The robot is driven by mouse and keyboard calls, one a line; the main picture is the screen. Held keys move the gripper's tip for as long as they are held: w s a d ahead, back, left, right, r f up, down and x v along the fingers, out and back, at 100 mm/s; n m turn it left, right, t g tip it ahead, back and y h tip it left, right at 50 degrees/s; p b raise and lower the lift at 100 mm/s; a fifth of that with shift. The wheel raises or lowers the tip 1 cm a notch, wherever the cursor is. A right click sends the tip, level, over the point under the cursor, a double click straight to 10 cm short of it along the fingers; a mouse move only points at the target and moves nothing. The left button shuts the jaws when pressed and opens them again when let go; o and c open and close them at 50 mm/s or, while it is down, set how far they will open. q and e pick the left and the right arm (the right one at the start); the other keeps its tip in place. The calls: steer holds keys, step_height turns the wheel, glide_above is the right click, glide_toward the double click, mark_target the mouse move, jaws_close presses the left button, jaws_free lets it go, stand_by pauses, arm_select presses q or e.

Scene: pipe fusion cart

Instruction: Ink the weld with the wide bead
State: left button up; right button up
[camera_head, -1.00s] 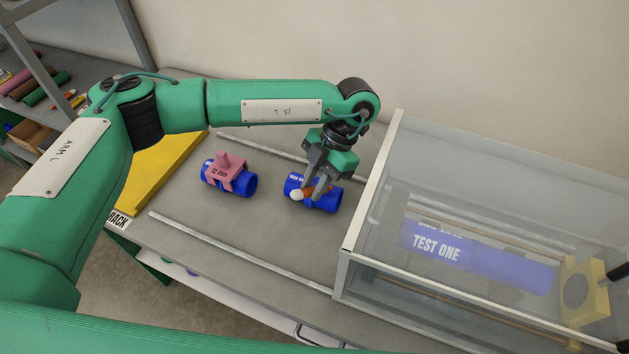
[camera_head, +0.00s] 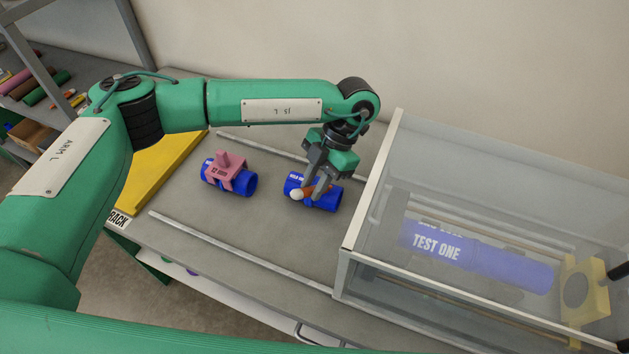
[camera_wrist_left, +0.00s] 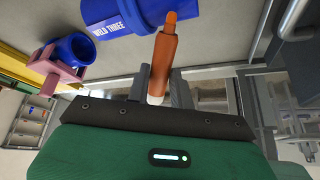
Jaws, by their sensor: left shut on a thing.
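My left gripper (camera_head: 312,184) is shut on an orange marker (camera_head: 318,190) with a white end. It is just over a blue pipe (camera_head: 328,202) on the cart top. In the left wrist view the marker (camera_wrist_left: 165,58) points its orange tip at that pipe (camera_wrist_left: 120,17), which is lettered "WELD THREE". I cannot tell whether the tip touches it. A second blue pipe (camera_head: 250,186) lies to the left with a pink clamp-like piece (camera_head: 224,170) over it. A long blue pipe lettered "TEST ONE" (camera_head: 480,262) lies inside a clear case. No bead width is readable. My right gripper is out of view.
The clear case (camera_head: 347,232) with a pale frame fills the cart's right side, close to my gripper. Two pale rails (camera_head: 235,250) edge the grey top. A yellow board (camera_head: 160,175) is at left, and a shelf (camera_head: 88,62) with tubes and markers stands beyond it.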

mark_target(313, 186)
arm_select(q)
steer(key=shift+f, duration=0.15)
stand_by(0.6)
steer(key=shift+r+p, duration=1.1)
steer(key=shift+r, duration=2.4)
steer(key=shift+a+f, duration=0.1)
steer(key=shift+a, duration=0.1)
steer(key=a+m+t+h, duration=0.4)
steer(key=a+m+t, duration=0.5)
steer(key=a+m, duration=0.8)
steer(key=m, duration=0.9)
steer(key=shift+s+t, duration=0.2)
steer(key=shift+t, duration=0.1)
